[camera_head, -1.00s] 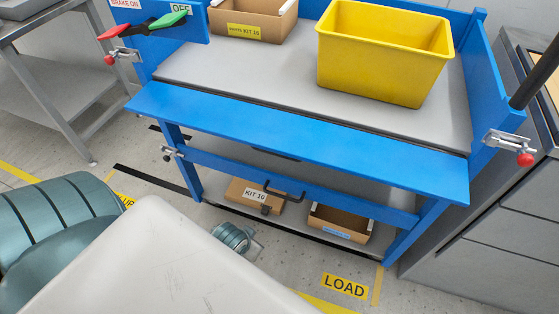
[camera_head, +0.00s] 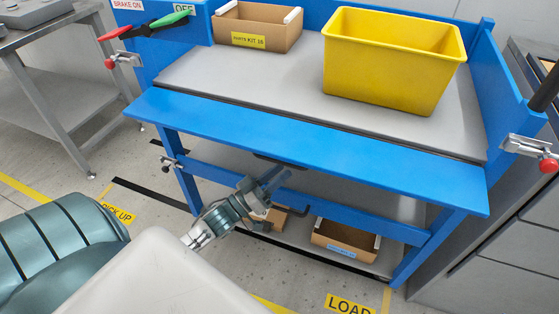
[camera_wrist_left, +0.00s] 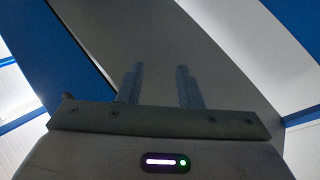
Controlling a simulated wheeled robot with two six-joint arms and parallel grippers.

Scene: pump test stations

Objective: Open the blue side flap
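The blue side flap (camera_head: 310,145) is a long flat board along the cart's front edge in the head view. It juts outward from the grey deck, with a dark gap behind it. A dark handle-like part (camera_head: 280,161) shows under its middle edge. My left gripper (camera_head: 279,180) is just below the flap's front edge, by the lower blue rail (camera_head: 345,215); I cannot tell if it touches either. In the left wrist view its two fingers (camera_wrist_left: 158,78) stand apart with nothing between them. My right gripper is not in view.
Red-tipped clamps sit at the left post (camera_head: 123,59) and right post (camera_head: 528,148). A yellow bin (camera_head: 392,65) and a cardboard box (camera_head: 255,28) stand on the deck. Another box (camera_head: 344,238) is on the lower shelf. A grey table (camera_head: 70,90) stands left; the floor in front is open.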

